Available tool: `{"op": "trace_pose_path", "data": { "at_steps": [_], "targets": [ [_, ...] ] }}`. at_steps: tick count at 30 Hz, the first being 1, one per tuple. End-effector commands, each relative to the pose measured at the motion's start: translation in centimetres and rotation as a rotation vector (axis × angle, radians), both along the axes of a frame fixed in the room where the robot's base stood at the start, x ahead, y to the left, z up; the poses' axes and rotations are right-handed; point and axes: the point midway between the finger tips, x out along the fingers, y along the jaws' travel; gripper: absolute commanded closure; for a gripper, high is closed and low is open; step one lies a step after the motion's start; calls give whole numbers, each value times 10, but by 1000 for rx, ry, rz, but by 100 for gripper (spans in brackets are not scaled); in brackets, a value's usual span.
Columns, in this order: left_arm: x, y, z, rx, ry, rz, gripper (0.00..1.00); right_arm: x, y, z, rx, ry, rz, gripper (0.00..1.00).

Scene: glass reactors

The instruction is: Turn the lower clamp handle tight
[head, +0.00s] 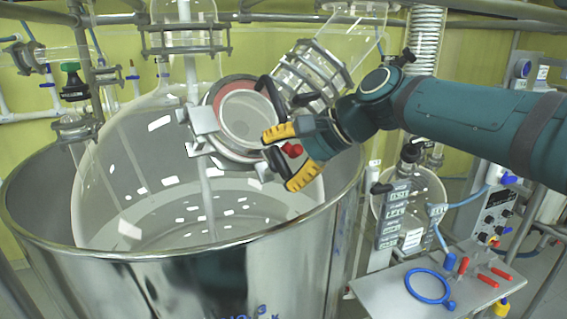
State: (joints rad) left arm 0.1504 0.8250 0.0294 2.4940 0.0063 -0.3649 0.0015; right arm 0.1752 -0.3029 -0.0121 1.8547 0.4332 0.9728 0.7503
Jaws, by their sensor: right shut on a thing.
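The glass vessel (120,165) has a round port with a glass lid (247,118) and a red ring gasket, held by a metal clamp ring (204,121). The lower clamp handle (292,150) shows as a small red piece at the lower right of the port. My right gripper (282,159) reaches in from the right, its two yellow-padded fingers above and below this handle, shut on it. The fingers and palm hide most of the handle and its clamp. My left gripper is out of view.
A large steel tub (190,270) surrounds the vessel. A glass pipe joint (312,75) with metal flanges is close above my right gripper. A metal shelf (390,285) at lower right holds a blue ring (428,286) and red-handled tools (482,281).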

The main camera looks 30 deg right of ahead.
Motion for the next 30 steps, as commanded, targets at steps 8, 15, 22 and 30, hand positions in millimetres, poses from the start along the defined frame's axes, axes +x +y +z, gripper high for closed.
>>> {"op": "trace_pose_path", "data": {
  "at_steps": [8,15,22,30],
  "targets": [
    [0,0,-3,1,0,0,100,0,0,0,67,3,-55,68],
    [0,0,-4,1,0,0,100,0,1,0,80,3,-66,68],
    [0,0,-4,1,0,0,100,0,1,0,79,3,-65,68],
    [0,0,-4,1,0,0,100,0,0,0,78,2,-64,0]
  ]
}}
